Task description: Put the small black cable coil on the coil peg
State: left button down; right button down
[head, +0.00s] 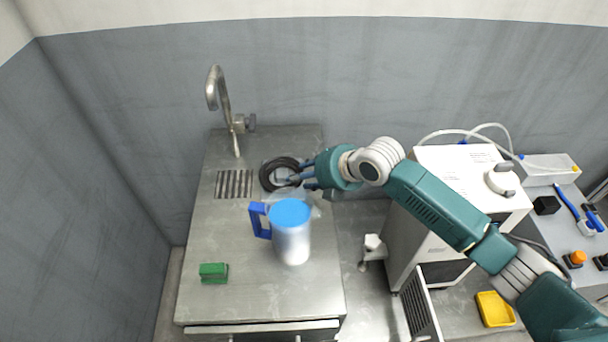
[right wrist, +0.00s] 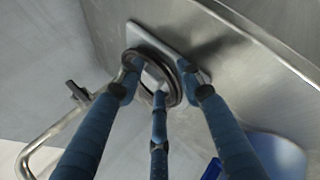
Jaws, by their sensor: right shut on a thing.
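The black cable coil (head: 266,176) is at the back of the steel counter, behind the jug. My right gripper (head: 300,178) reaches it from the right and is shut on the coil's right side. In the right wrist view the coil (right wrist: 177,82) is a dark ring among my blue fingers, with a pale rectangular plate (right wrist: 148,34) behind it. I cannot tell whether that plate belongs to the coil peg, or whether the coil touches the counter. No peg post shows clearly. My left gripper is not in view.
A jug with a blue lid (head: 290,214) stands close in front of my right gripper. A metal faucet (head: 236,140) rises at the back left beside a slotted drain (head: 233,184). A green block (head: 213,273) lies at the front left. A white machine (head: 455,165) stands right of the counter.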

jog(key=c, duration=1.4)
grip_release()
jog(key=v, duration=1.2)
jog(key=shift+b, duration=0.4)
